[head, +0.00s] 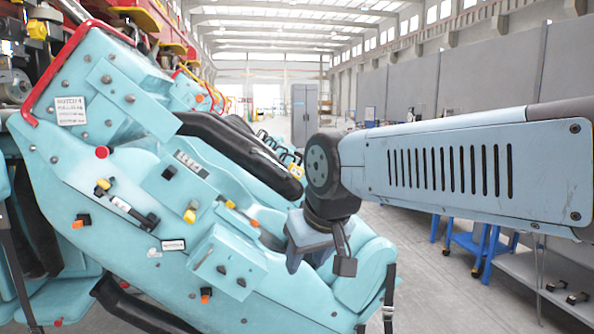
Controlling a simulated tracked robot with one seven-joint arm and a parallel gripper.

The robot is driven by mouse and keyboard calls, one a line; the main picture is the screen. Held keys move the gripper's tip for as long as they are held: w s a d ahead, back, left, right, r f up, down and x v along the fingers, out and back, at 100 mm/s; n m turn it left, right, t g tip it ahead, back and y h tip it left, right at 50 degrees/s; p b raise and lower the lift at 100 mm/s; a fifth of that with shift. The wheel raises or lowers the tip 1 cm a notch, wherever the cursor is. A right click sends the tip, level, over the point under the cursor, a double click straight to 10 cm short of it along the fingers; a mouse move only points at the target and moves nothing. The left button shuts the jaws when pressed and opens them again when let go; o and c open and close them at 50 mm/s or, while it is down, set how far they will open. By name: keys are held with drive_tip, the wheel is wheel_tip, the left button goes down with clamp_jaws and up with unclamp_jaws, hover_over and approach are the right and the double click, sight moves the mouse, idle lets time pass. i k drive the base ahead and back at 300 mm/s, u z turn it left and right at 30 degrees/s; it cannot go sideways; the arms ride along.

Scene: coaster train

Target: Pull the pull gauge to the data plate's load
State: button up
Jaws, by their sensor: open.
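A white data plate (71,111) with small printed lines is on the teal coaster car (120,150), at the upper left. Its text is too small to read with certainty. I cannot pick out the pull gauge for sure. A slim silver and black part (134,213) lies on the car's side, left of the middle, but I cannot tell if it is the gauge. My gripper (322,262) is open, pointing down in front of the car's lower right seat part. It is well to the right of the plate. I see nothing between its fingers.
A black padded restraint bar (240,155) crosses the car to the left of my gripper. Orange, yellow and red knobs stick out of the car's side. Blue-legged benches (480,245) stand at the right. Grey floor (430,300) is clear between them and the car.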

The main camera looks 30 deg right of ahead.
sight(297, 172)
drive_tip(key=u, duration=0.05)
drive_tip(key=k, duration=0.25)
drive_tip(key=z, duration=0.6)
drive_tip(key=i, duration=1.9)
drive_tip(key=u, duration=0.05)
